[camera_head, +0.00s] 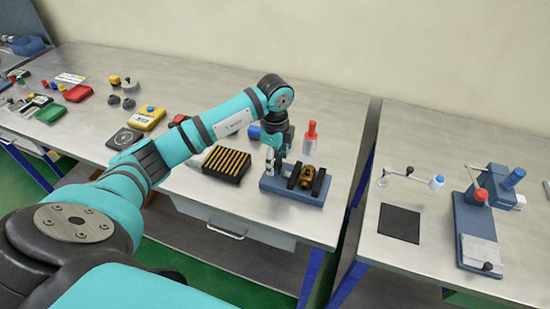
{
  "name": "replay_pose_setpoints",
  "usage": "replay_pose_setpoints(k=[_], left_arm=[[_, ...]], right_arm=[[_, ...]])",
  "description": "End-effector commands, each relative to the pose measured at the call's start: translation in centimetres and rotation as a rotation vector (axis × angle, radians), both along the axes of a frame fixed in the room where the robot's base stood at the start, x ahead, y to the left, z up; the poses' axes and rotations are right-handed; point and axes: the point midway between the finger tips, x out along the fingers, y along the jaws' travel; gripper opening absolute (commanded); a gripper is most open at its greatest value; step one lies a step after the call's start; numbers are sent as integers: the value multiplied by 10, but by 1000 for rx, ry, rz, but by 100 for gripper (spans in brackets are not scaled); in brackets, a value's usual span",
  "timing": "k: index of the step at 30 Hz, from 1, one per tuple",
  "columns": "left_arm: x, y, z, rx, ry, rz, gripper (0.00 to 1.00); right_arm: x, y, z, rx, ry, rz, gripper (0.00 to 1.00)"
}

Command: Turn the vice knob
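A blue-grey fixture that looks like the vice (308,197) stands near the front edge of the left table. Two black jaws stand on it with a brass-coloured part (307,177) between them. My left arm reaches in from the left and bends down, and my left gripper (270,167) points down at the left end of the vice. The gripper is too small here to tell open from shut or whether it touches anything. No knob shows clearly; it may be hidden behind the gripper. My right gripper is not in view.
A black tray with brass-coloured rods (226,164) lies left of the vice. A red-topped bottle (310,136) stands behind it. A blue press-like device (478,215) and a black mat (399,223) are on the right table, across a gap. Several small items lie far left.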

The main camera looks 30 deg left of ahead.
Motion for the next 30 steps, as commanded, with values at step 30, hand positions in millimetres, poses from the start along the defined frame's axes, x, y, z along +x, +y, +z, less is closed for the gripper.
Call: replay_pose_setpoints(k=[30], left_arm=[[1, 0, -1, 1, -3, -280, 7]], right_arm=[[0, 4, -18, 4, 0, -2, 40]])
